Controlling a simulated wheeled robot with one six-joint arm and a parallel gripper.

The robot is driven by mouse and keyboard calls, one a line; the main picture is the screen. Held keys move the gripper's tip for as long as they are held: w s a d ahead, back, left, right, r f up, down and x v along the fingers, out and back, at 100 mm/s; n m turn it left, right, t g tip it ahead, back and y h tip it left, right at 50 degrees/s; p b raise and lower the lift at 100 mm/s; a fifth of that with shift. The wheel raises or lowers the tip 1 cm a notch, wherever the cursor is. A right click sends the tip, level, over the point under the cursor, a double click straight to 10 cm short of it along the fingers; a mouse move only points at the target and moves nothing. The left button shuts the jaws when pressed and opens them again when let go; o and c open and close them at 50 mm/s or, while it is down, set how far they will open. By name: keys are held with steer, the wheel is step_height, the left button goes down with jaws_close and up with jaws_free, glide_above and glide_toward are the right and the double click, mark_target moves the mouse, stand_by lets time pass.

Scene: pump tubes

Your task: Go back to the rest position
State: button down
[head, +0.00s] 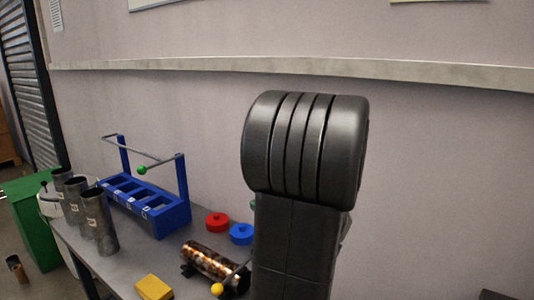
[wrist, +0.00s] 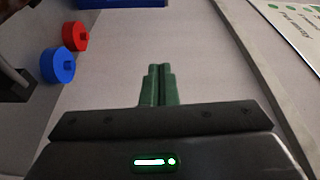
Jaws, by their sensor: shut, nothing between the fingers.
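My gripper (wrist: 159,84) shows in the wrist view as two green fingers closed together, with nothing between them. It is apart from the objects in that view.
A grey table (head: 120,268) holds a blue rack (head: 160,215), several metal tubes (head: 100,222), a red piece (head: 217,222), a blue piece (head: 241,234), a shiny tube assembly (head: 215,262) and a yellow block (head: 154,287). A green bin (head: 30,225) stands left. A wall ledge (head: 200,72) runs behind.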

steer(key=w+m+p, duration=0.1)
steer(key=p, duration=0.1)
steer(key=w+d+p, duration=0.1)
steer(key=p, duration=0.2)
steer(key=shift+w+d+r+m, duration=0.15)
steer(key=shift+d+r+m, duration=0.1)
steer(key=shift+m, duration=0.15)
steer(key=shift+f, duration=0.1)
